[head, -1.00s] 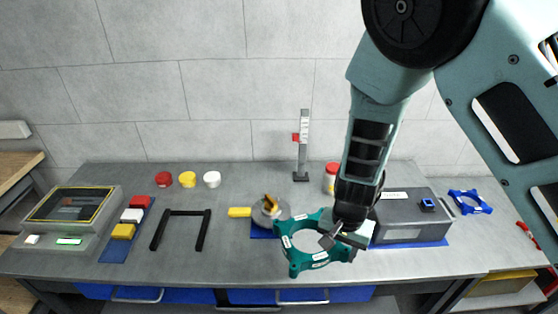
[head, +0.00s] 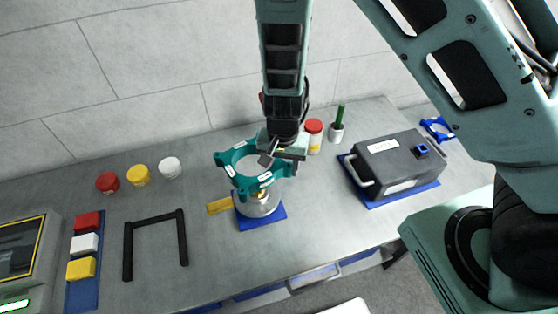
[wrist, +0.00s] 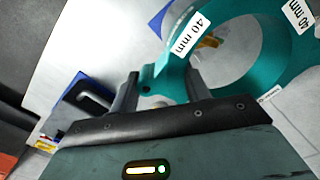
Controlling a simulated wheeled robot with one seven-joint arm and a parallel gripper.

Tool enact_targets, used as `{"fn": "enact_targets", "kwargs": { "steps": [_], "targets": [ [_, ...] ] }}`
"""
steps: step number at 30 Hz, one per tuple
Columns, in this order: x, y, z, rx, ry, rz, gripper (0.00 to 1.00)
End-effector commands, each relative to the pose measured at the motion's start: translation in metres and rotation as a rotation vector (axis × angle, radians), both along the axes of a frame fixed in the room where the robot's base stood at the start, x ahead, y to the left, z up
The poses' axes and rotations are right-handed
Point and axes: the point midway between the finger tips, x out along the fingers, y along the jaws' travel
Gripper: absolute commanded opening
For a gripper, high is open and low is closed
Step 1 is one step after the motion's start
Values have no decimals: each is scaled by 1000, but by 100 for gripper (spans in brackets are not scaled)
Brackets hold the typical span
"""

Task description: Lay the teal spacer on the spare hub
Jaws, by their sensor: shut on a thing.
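The teal spacer (head: 246,184) is a ring with white labels and several lugs. My gripper (head: 270,157) is shut on its right side in the head view. In the wrist view the spacer (wrist: 262,85), marked "40 mm", extends from between the fingers (wrist: 163,88). The spare hub (head: 259,208), silver and round, stands on a blue mat (head: 276,215) directly below the spacer in the head view. The spacer covers the hub's top. I cannot tell whether the two touch or a small gap is left.
A yellow bar (head: 219,206) lies left of the hub. A black U-shaped frame (head: 155,218) is further left. A red-capped jar (head: 314,136) and a small cup with a green item (head: 336,133) stand behind. A grey case (head: 392,160) stands right.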

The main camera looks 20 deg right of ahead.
Motion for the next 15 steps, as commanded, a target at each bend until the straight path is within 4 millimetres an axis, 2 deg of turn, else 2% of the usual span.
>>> {"fn": "enact_targets", "kwargs": {
  "steps": [15],
  "targets": [
    [0,0,-27,0,-1,1,6]
  ]
}}
